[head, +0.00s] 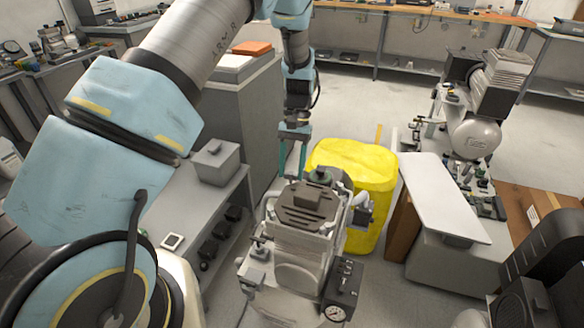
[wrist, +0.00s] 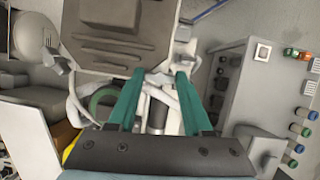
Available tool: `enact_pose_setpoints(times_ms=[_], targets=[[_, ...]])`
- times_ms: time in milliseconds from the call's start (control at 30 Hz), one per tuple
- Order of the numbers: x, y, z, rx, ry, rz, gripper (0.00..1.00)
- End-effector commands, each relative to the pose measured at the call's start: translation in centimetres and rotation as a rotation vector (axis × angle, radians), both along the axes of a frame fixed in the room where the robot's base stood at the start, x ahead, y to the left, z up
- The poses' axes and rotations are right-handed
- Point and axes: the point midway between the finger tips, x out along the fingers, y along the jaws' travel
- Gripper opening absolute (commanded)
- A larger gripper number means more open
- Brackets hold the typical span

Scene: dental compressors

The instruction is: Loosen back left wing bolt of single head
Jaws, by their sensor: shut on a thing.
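The single-head compressor (head: 305,240) stands in the lower middle of the head view, with a dark ribbed cover (head: 312,205) on top. The same cover (wrist: 115,35) fills the upper left of the wrist view. My gripper (head: 291,176) points down at the back left corner of the head. In the wrist view its teal fingers (wrist: 162,78) reach to the cover's corner, on either side of a small pale part, the back left wing bolt (wrist: 160,78). The gripper is shut on it. The bolt is small, and in the head view the fingers hide it.
A yellow container (head: 365,175) stands close behind and right of the compressor. A grey shelf unit (head: 205,205) is on the left. A white-topped stand (head: 440,195) and another compressor (head: 475,135) are to the right. Open floor (head: 365,100) lies behind.

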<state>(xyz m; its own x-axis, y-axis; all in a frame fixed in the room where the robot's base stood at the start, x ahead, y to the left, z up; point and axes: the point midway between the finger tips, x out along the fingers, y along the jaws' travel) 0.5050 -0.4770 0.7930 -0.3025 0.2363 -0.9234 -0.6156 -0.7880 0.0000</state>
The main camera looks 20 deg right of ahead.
Motion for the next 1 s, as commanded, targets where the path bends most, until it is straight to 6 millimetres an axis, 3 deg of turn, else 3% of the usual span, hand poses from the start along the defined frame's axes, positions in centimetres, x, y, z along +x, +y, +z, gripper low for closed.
enact_pose_setpoints(times_ms=[500, 1000], targets=[[0.21, 0.23, 0.14, -0.003, -0.002, 0.468, 0.0], [0.22, 0.32, 0.08, -0.003, -0.003, 0.696, 0.0]])
